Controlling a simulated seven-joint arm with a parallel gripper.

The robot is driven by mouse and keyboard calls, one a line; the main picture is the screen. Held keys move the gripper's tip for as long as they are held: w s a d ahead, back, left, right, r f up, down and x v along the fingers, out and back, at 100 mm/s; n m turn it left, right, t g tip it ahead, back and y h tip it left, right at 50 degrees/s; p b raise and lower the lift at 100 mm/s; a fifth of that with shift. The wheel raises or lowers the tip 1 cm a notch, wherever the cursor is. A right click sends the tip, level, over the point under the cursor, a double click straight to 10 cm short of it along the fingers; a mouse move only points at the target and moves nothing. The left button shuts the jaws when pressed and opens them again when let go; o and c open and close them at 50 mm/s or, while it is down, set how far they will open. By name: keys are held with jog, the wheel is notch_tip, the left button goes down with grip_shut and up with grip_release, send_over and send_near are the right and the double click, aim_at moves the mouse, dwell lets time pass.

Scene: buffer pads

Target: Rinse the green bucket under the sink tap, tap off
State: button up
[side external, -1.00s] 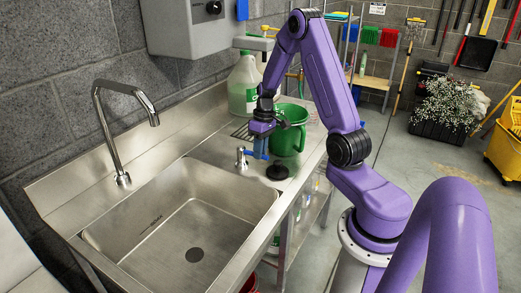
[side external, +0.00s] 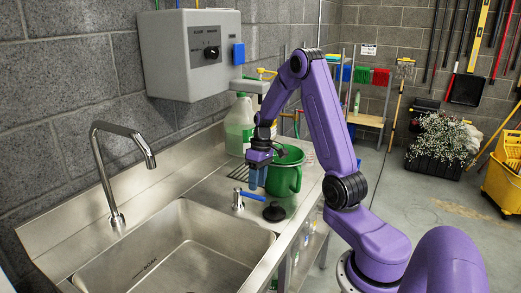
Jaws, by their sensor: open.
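The green bucket (side external: 286,178) stands upright on the steel counter to the right of the sink basin. My gripper (side external: 258,180) is open and points down at the bucket's left side, overlapping its edge in this view. I cannot tell whether the fingers touch the bucket or sit around its wall. The sink tap (side external: 150,157), a bent chrome spout, rises at the left and hangs over the basin. No water shows at its mouth. The sink basin (side external: 190,250) looks empty. A small valve with a blue lever (side external: 250,195) stands on the counter just below my gripper.
A black plug (side external: 274,212) lies on the counter in front of the bucket. A large jug (side external: 239,128) stands behind, near the wall. A grey control box (side external: 185,55) hangs above the counter. A yellow mop bucket (side external: 503,185) stands on the floor at far right.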

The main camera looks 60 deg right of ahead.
notch_tip(320, 180, up, 13)
jog(key=d, duration=0.2)
jog(key=shift+d, duration=0.3)
jog(key=s+a+n+h, duration=0.1)
jog(key=s+a+n, duration=0.15)
jog(key=a, duration=0.75)
jog(key=s+a+n, duration=0.2)
jog(key=a+n, duration=0.1)
jog(key=a, duration=0.8)
jog(key=s+a+f+n, duration=0.2)
jog(key=s+a+n, duration=0.1)
jog(key=s, duration=0.7)
jog(key=s+a+f+n, duration=0.2)
jog(key=s+a+n, duration=0.2)
jog(key=s, duration=0.6)
jog(key=shift+a+h, duration=0.4)
jog(key=shift+a, duration=0.1)
jog(key=shift+w, duration=0.1)
